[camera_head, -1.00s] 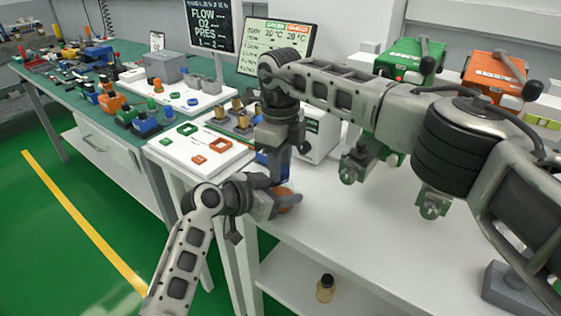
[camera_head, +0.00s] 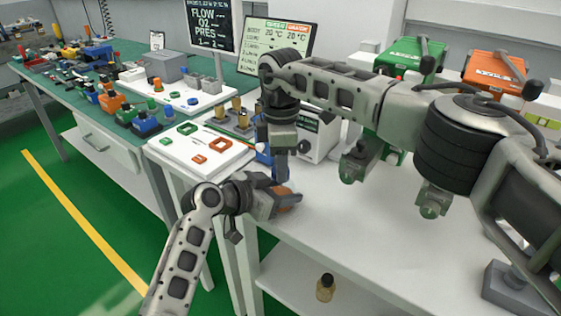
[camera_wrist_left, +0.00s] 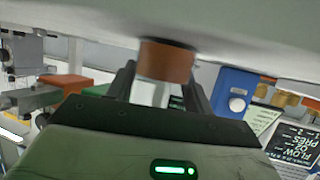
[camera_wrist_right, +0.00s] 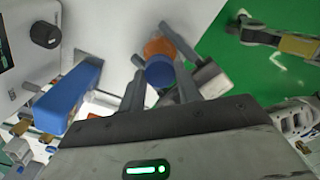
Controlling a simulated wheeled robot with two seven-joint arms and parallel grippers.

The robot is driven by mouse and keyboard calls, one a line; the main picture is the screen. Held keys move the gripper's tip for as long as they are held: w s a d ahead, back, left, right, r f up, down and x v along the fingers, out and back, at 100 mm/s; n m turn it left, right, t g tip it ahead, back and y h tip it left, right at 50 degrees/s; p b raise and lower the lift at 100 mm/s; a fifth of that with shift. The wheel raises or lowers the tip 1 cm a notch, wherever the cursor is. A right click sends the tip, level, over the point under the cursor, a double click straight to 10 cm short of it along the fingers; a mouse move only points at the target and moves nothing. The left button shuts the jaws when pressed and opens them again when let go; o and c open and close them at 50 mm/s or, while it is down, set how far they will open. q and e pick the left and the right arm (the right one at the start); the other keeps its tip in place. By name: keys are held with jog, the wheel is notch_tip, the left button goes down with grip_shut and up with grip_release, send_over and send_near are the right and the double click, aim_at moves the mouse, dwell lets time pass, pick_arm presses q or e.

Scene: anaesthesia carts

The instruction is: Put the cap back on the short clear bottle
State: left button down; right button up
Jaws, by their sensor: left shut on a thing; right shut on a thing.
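A short bottle with an orange-brown lower part (camera_head: 288,197) is at the front left of the white table. My left gripper (camera_head: 272,201) is shut on it from the left. The left wrist view shows its orange part (camera_wrist_left: 166,62) and a clear part (camera_wrist_left: 150,93) between the fingers. My right gripper (camera_head: 281,178) points down right above the bottle. In the right wrist view its fingers are shut on a round blue cap (camera_wrist_right: 160,71), with the orange part (camera_wrist_right: 158,47) showing past it. Whether cap and bottle touch is hidden.
A blue block (camera_wrist_right: 68,97) and a white device with a black knob (camera_head: 318,135) stand close by. A white board (camera_head: 200,147) with coloured frames lies left. A small yellowish bottle (camera_head: 325,289) stands on the lower shelf. The tabletop on the right is mostly clear.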

jog(key=m, duration=0.6)
jog(key=shift+m, duration=0.3)
jog(key=o, duration=1)
jog(key=shift+a, duration=0.1)
jog(key=shift+s, duration=0.15)
jog(key=shift+a+r, duration=0.1)
jog(key=shift+r, duration=0.35)
jog(key=r, duration=1.1)
jog(key=shift+w+d+r, duration=0.15)
jog(key=shift+w+d, duration=0.05)
jog(key=shift+d, duration=0.1)
